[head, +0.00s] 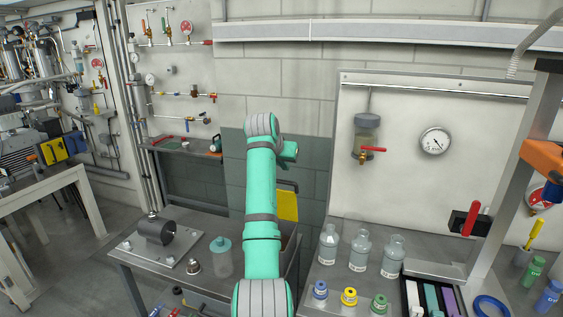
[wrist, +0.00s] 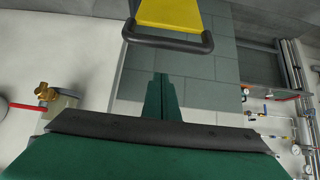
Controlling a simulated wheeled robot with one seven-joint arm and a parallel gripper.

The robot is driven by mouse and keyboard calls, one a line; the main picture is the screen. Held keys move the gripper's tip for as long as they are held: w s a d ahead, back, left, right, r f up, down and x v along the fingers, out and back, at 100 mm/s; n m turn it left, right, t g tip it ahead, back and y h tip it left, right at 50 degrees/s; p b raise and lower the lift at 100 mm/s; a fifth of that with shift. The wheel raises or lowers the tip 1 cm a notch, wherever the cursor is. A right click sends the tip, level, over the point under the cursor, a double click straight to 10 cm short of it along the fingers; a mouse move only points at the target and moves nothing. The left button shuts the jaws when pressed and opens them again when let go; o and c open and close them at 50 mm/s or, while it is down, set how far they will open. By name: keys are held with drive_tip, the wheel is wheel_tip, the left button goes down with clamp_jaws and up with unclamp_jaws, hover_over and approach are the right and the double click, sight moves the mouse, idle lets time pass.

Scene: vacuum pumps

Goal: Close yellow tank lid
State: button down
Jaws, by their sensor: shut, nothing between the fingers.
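The yellow tank lid (head: 287,206) stands raised, roughly upright, behind my arm in the head view; my arm hides its left part. A dark handle (head: 288,185) runs along its upper edge. In the wrist view the yellow lid (wrist: 170,14) shows at the top, with its dark bar handle (wrist: 168,42) toward my fingers. My gripper (wrist: 161,78) is shut and empty, its green fingertips pointing toward the handle with a visible gap in the picture. The tank below the lid is mostly hidden by my arm.
A metal bench (head: 135,270) at left holds a dark cylinder (head: 156,230) and a teal-capped jar (head: 221,256). Glass bottles (head: 361,250) and coloured-cap vials (head: 349,297) stand on the right bench. A wall panel with a gauge (head: 436,142) is behind. The wall above the lid is clear.

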drive_tip(key=shift+s+a+f, duration=0.2)
drive_tip(key=shift+s+f, duration=0.05)
drive_tip(key=shift+s, duration=0.35)
drive_tip(key=shift+s+a+f, duration=0.2)
drive_tip(key=shift+s+f, duration=0.05)
drive_tip(key=shift+s, duration=0.3)
drive_tip(key=shift+s+a+f, duration=0.2)
drive_tip(key=shift+s+f, duration=0.05)
drive_tip(key=shift+s, duration=0.35)
drive_tip(key=shift+s+f, duration=0.15)
